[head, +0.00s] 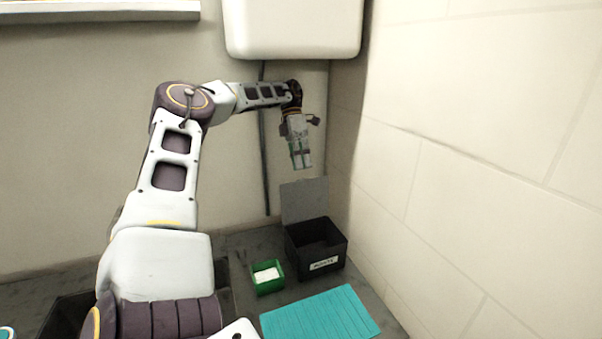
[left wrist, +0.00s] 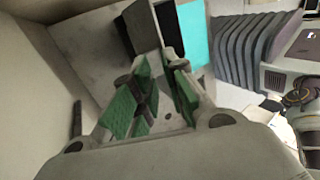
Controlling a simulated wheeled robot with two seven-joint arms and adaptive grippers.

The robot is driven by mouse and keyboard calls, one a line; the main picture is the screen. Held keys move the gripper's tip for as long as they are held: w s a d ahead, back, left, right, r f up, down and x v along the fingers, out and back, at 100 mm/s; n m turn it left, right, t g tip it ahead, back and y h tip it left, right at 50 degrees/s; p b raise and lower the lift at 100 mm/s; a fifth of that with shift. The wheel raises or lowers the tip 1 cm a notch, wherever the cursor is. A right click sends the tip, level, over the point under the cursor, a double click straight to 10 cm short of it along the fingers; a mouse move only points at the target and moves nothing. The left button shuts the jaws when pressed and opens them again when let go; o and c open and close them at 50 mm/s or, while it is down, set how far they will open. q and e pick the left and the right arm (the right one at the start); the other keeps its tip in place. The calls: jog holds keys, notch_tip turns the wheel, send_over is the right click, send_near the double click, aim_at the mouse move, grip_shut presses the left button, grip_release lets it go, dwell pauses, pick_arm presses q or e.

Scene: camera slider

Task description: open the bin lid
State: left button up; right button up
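The black bin (head: 328,265), with a pale label on its front, stands on the counter in the corner by the right wall. Its grey lid (head: 304,200) stands upright at the bin's back, and the dark inside shows. My left gripper (head: 301,163) hangs above the lid, pointing down and apart from it in the head view. In the left wrist view its green-padded fingers (left wrist: 164,75) have a gap between them with nothing held. Part of the dark bin (left wrist: 142,28) shows beyond the fingers. My right gripper is not in view.
A small green box (head: 267,286) with white contents stands left of the bin. A teal ribbed mat (head: 320,315) lies in front and also shows in the left wrist view (left wrist: 194,36). A white wall unit (head: 292,28) hangs above my left wrist. The tiled wall (head: 470,170) bounds the right side.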

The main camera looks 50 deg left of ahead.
pick_arm(q)
jog(key=shift+d+r, duration=0.2)
jog(key=shift+r, duration=1.85)
